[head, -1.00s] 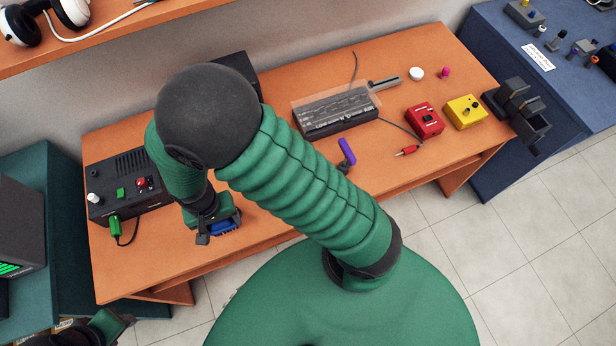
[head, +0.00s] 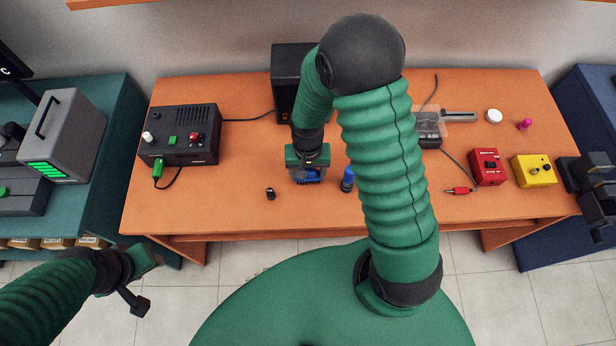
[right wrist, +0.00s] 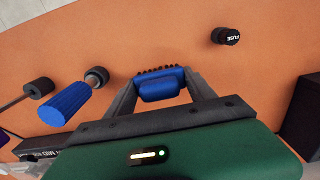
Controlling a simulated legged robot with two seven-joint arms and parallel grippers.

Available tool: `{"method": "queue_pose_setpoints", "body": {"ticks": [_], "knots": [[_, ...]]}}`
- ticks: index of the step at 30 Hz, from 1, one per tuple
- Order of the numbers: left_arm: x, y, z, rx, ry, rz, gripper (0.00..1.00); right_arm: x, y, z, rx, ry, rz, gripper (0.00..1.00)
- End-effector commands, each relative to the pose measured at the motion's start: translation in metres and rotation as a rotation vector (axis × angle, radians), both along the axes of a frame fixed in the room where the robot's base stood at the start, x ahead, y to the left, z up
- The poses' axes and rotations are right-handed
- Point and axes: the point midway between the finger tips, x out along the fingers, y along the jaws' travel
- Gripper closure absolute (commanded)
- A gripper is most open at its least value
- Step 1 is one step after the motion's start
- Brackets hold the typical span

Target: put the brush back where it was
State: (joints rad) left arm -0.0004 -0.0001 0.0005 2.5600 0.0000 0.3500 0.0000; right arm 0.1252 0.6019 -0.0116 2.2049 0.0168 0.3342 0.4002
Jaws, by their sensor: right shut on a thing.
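My right gripper (head: 308,178) is shut on a blue block-like thing with dark bristles, which looks like the brush (head: 309,174). In the right wrist view the brush (right wrist: 160,88) sits between the two fingers (right wrist: 160,95), bristles along its far edge. It is over the orange table (head: 245,150); I cannot tell whether it touches the top. My left gripper (head: 142,282) is at the lower left, off the table's front, with its fingers apart and empty.
A ribbed blue handle (head: 347,179) stands close right of the right gripper. A small black fuse cylinder (head: 270,193) is to its left. A black control box (head: 180,136) is at left; a red box (head: 487,166) and yellow box (head: 533,171) are at right. The front middle is clear.

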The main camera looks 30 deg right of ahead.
Motion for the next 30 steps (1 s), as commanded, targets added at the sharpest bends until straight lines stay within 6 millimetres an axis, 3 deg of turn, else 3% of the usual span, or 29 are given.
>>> {"method": "queue_pose_setpoints", "body": {"ticks": [5, 15, 16, 20, 30], "knots": [[0.000, 0.000, -0.003, 0.000, 0.000, 0.001, 0.60, -0.001, 0.002, -0.029, 0.000, 0.004, 0.002, 0.69], [0.000, 0.000, -0.005, 0.000, 0.000, 0.001, 0.60, -0.001, -0.001, -0.035, 0.002, 0.002, 0.001, 0.69], [0.000, 0.000, -0.005, 0.000, 0.000, 0.001, 0.60, -0.001, -0.001, -0.034, 0.002, 0.001, 0.001, 0.34], [0.000, 0.000, -0.004, 0.000, 0.000, 0.000, 0.60, -0.001, 0.000, -0.033, 0.001, 0.002, 0.001, 0.17], [0.000, 0.000, -0.002, 0.000, 0.000, 0.001, 0.60, -0.001, 0.000, -0.030, 0.001, 0.001, 0.001, 0.15]]}}
